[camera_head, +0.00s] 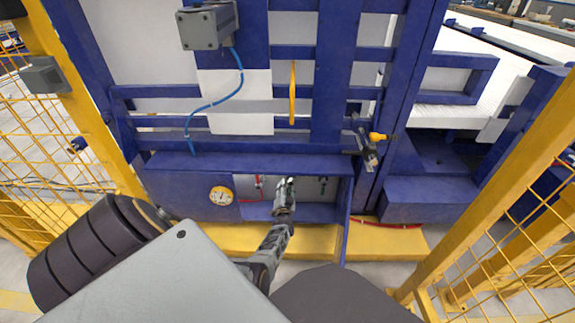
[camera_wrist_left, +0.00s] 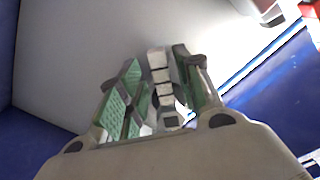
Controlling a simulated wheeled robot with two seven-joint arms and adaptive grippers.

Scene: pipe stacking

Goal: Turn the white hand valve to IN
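My left gripper (camera_head: 286,188) reaches into the open recess (camera_head: 310,210) low in the blue frame. In the left wrist view its green-padded fingers (camera_wrist_left: 155,85) point at a plain grey panel. A pale segmented part lies between the pads, and I cannot tell whether it is a finger or something else. I cannot make out a white hand valve for certain, nor the IN mark. A small red and white fitting (camera_head: 258,182) shows in the recess, left of the gripper. My right gripper is not in view.
A round gauge (camera_head: 221,196) sits left of the recess. A thin blue panel edge (camera_head: 346,225) bounds its right side. Yellow mesh fencing (camera_head: 518,205) stands at both sides.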

